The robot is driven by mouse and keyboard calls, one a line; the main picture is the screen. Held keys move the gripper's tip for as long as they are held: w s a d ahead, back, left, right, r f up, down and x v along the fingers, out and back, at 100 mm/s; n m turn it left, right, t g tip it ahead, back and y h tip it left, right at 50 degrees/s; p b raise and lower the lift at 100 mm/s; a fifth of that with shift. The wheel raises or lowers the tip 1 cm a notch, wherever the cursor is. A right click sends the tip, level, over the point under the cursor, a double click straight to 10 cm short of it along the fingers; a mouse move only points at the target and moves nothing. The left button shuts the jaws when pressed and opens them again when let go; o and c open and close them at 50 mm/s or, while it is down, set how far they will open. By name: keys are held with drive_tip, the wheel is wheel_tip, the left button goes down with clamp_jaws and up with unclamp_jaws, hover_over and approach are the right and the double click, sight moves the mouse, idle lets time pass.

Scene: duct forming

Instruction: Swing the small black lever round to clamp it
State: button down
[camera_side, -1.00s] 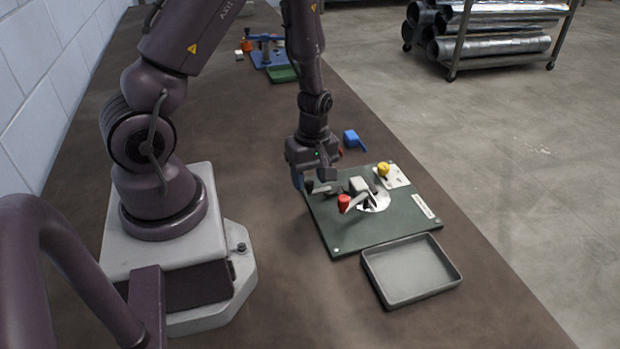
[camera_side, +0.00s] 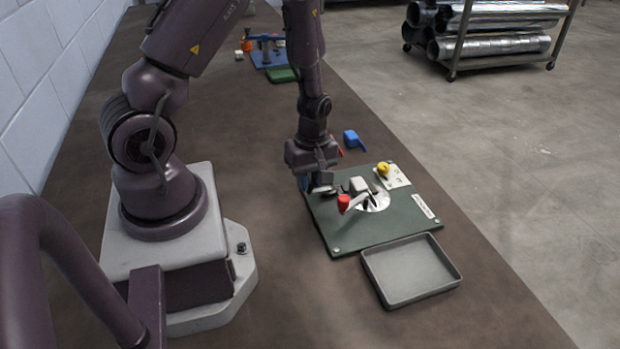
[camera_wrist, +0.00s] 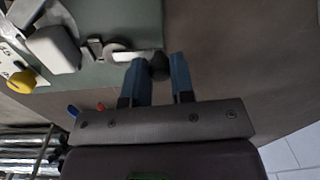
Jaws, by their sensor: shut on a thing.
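The small black lever shows its dark round knob (camera_wrist: 159,66) between my blue fingertips in the wrist view. In the side view the lever (camera_side: 324,190) lies at the left edge of the green base plate (camera_side: 335,232). My gripper (camera_side: 312,188) points down there and is shut on the knob; its fingers also show in the wrist view (camera_wrist: 166,70). The fingers hide part of the lever. A red-tipped handle (camera_side: 345,202) stands beside a pale round disc (camera_side: 376,201) on the plate, near a pale block (camera_side: 357,184).
A yellow knob (camera_side: 383,169) sits on a white plate at the far corner. An empty grey tray (camera_side: 410,270) lies in front. A blue part (camera_side: 352,139) lies behind the base plate. The bench left of my gripper is clear.

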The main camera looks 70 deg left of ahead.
drive_tip(key=m, duration=0.1)
drive_tip(key=a+m, duration=0.1)
drive_tip(key=m, duration=0.1)
drive_tip(key=a+m, duration=0.1)
drive_tip(key=shift+w+m, duration=0.25)
drive_tip(key=shift+m, duration=0.05)
drive_tip(key=m, duration=0.1)
drive_tip(key=a+m, duration=0.1)
drive_tip(key=m, duration=0.1)
drive_tip(key=w+m, duration=0.1)
drive_tip(key=shift+w+a+m, duration=0.1)
drive_tip(key=shift+a+m, duration=0.2)
drive_tip(key=m, duration=0.1)
drive_tip(key=w+m, duration=0.1)
drive_tip(key=m, duration=0.1)
drive_tip(key=shift+w+a+m+y, duration=0.15)
drive_tip(key=shift+a+m+y, duration=0.15)
drive_tip(key=shift+a, duration=0.1)
drive_tip(key=shift+w+a+m+t, duration=0.15)
drive_tip(key=shift+w+m, duration=0.35)
drive_tip(key=shift+m, duration=0.7)
drive_tip(key=shift+w+a+m+t, duration=0.15)
drive_tip(key=shift+w+m, duration=0.35)
drive_tip(key=shift+m, duration=0.7)
drive_tip(key=shift+w+d, duration=0.1)
drive_tip(key=c, duration=1)
unclamp_jaws()
drive_tip(key=shift+o, duration=0.2)
wheel_tip(320, 180, up, 13)
drive_tip(key=shift+d, duration=0.4)
